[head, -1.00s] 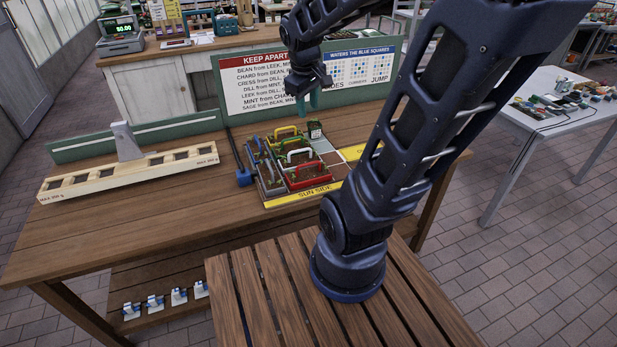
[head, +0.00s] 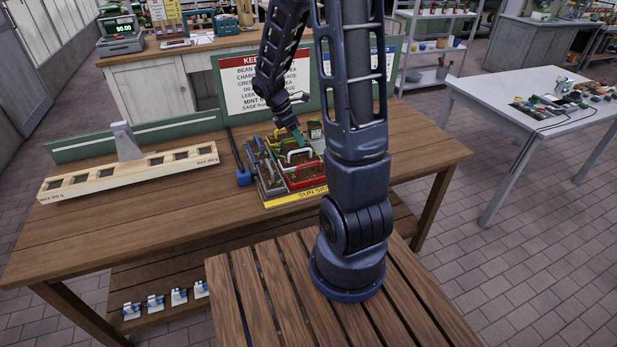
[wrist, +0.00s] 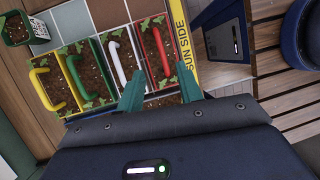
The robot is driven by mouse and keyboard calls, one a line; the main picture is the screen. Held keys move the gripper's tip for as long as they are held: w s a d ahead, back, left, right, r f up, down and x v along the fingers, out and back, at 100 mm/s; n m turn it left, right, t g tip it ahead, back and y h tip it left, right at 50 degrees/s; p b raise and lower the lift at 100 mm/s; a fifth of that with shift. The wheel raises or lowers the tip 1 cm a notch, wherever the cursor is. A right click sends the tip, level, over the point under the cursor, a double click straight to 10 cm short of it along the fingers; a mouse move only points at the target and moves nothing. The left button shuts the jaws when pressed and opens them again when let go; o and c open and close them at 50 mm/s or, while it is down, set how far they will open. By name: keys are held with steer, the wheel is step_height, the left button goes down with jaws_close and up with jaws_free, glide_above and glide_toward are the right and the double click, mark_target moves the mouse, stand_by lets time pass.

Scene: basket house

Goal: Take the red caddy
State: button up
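The red caddy (wrist: 150,73) is a soil-filled box with seedlings and a red arched handle (wrist: 160,48). It stands at the front of the caddy group, beside the yellow "SUN SIDE" strip (wrist: 189,38). In the head view the red caddy (head: 307,179) is partly behind my arm. My gripper (wrist: 159,70) is open and empty, its teal fingers to either side of the red handle's near end in the wrist view. I cannot tell whether they touch it. In the head view my gripper (head: 300,138) is low over the caddies.
The white-handled caddy (wrist: 117,62) is right beside the red one, with green-handled (wrist: 78,77) and yellow-handled (wrist: 44,90) caddies beyond. A small potted plant (wrist: 17,30) stands nearby. A sign board (head: 250,84) rises behind. A slotted wooden rack (head: 130,172) lies left.

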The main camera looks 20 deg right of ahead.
mark_target(309, 164)
steer(key=shift+n, duration=0.5)
steer(key=x, duration=0.6)
steer(key=shift+w+a+f, duration=0.1)
steer(key=shift+w+f, duration=0.1)
steer(key=shift+f, duration=0.3)
steer(key=x, duration=0.4)
steer(key=shift+s+a+f, duration=0.15)
steer(key=shift+s+a, duration=0.15)
steer(key=shift+s, duration=0.05)
steer(key=shift+s+d+f, duration=0.1)
steer(key=shift+d+f, duration=0.2)
steer(key=shift+f, duration=0.25)
jaws_close()
